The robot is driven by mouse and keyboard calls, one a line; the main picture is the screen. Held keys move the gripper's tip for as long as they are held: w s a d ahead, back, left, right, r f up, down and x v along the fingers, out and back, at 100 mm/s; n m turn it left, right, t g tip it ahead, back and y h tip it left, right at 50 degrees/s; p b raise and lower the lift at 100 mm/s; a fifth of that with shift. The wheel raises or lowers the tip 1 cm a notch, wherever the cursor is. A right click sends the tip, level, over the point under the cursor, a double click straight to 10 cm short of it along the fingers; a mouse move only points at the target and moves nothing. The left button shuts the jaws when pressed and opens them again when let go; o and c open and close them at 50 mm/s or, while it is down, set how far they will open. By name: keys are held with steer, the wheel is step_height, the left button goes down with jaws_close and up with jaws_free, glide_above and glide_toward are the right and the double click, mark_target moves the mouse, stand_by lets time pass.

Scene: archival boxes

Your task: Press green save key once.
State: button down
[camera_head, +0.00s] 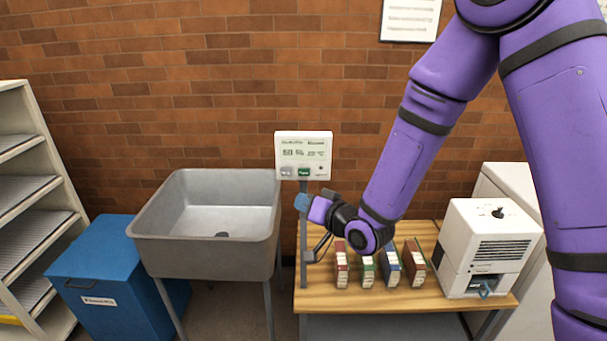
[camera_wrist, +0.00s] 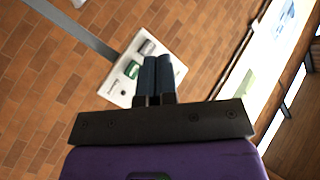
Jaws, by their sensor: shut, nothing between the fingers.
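The green key (camera_head: 304,172) is at the lower edge of a white display panel (camera_head: 318,150), beside a grey key (camera_head: 286,172). The panel stands upright before the brick wall, on a grey post (camera_head: 303,240). My gripper (camera_head: 301,202) is just below the panel, its blue fingers shut and empty. In the wrist view, the closed fingers (camera_wrist: 158,62) cover part of the panel (camera_wrist: 117,88). The green key (camera_wrist: 132,70) shows just left of the fingertips, and the grey key (camera_wrist: 147,47) above them. I cannot tell the exact gap, but no contact with the key shows.
A wooden table (camera_head: 400,297) carries several small bound volumes (camera_head: 390,268) and a white machine (camera_head: 490,245). A grey sink (camera_head: 205,250) stands to the left, with a blue bin (camera_head: 115,280) and shelves (camera_head: 35,220) beyond. A framed notice (camera_head: 410,18) hangs above.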

steer(key=w, duration=0.8)
steer(key=shift+w+d, duration=0.15)
steer(key=shift+w, duration=0.25)
steer(key=shift+w, duration=0.15)
stand_by(1.8)
steer(key=shift+w, duration=0.25)
steer(key=shift+w, duration=0.45)
stand_by(0.8)
steer(key=shift+s, duration=0.85)
steer(key=shift+s, duration=0.1)
steer(key=shift+s, duration=2.45)
